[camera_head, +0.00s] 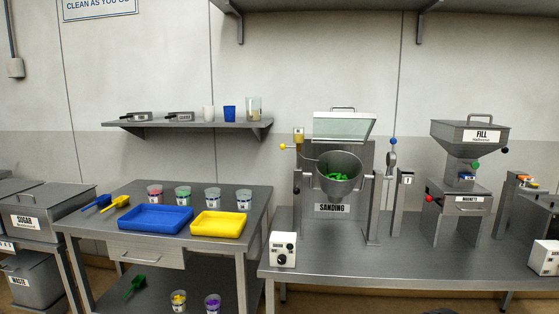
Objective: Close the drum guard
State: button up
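The sanding machine stands on the steel bench at the right of centre, with a plate marked SANDING (331,208). Its grey metal drum (341,172) is tilted with its mouth toward me, and green pieces (337,176) lie inside. The drum guard (343,126), a clear panel in a pale frame with a handle on top, is raised above the drum. The drum's mouth is uncovered. My gripper is not in view.
A white control box (283,249) stands at the bench's front left. A FILL hopper machine (467,170) stands to the right. A blue-knobbed lever (392,152) rises beside the drum. The bench front (400,264) is clear.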

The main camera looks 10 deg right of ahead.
aim_at(331, 114)
jog(key=i+l, duration=0.4)
jog(key=i, duration=0.15)
jog(key=i+l, duration=0.4)
jog(key=i, duration=0.15)
jog(key=z, duration=0.05)
